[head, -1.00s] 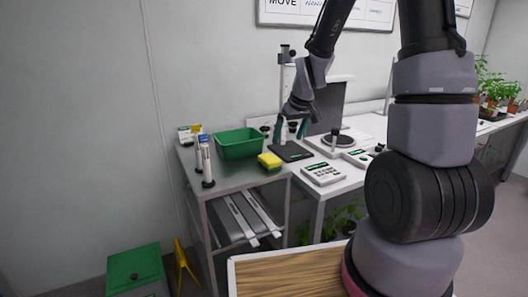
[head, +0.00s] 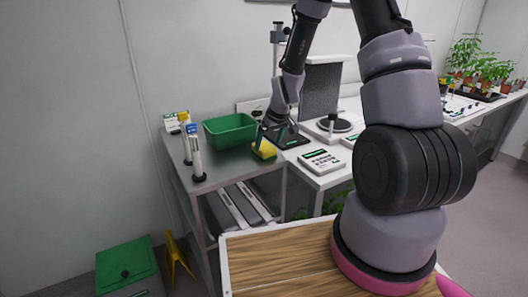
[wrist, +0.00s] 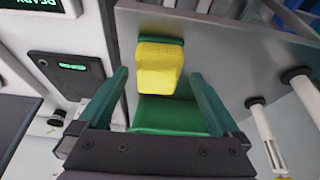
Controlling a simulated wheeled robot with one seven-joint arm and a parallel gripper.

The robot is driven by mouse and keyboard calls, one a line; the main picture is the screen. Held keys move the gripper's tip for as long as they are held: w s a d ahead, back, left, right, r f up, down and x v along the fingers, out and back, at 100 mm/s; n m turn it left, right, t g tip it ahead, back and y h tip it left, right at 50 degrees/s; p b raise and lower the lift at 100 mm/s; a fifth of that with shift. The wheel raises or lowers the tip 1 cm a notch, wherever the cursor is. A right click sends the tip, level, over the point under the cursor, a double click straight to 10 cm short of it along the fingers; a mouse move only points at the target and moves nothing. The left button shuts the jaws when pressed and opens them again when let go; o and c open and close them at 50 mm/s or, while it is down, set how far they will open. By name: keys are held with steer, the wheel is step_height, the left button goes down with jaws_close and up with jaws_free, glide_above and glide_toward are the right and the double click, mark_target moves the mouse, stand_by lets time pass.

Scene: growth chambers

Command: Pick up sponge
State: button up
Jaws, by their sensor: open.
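The sponge (head: 264,151), yellow with a green layer, is at the front right edge of the grey side table, beside the green bin (head: 230,131). My gripper (head: 272,138) is right at the sponge in the head view and partly covers it. In the wrist view the sponge (wrist: 160,66) lies between the two green fingers of my gripper (wrist: 160,76), with a gap showing on each side. The fingers are open and hold nothing. The green bin (wrist: 166,116) shows behind the sponge there. I cannot tell how high the fingertips are above the table.
A black pad (head: 291,138), a scale (head: 334,126) and a white keypad device (head: 321,162) are to the right. A wooden-topped surface (head: 275,262) is in front. A green lidded box (head: 126,268) stands lower left.

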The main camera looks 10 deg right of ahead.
mark_target(266, 147)
steer(key=x, duration=0.4)
steer(key=shift+w, duration=0.2)
steer(key=c, duration=1.2)
step_height(266, 147, up, 10)
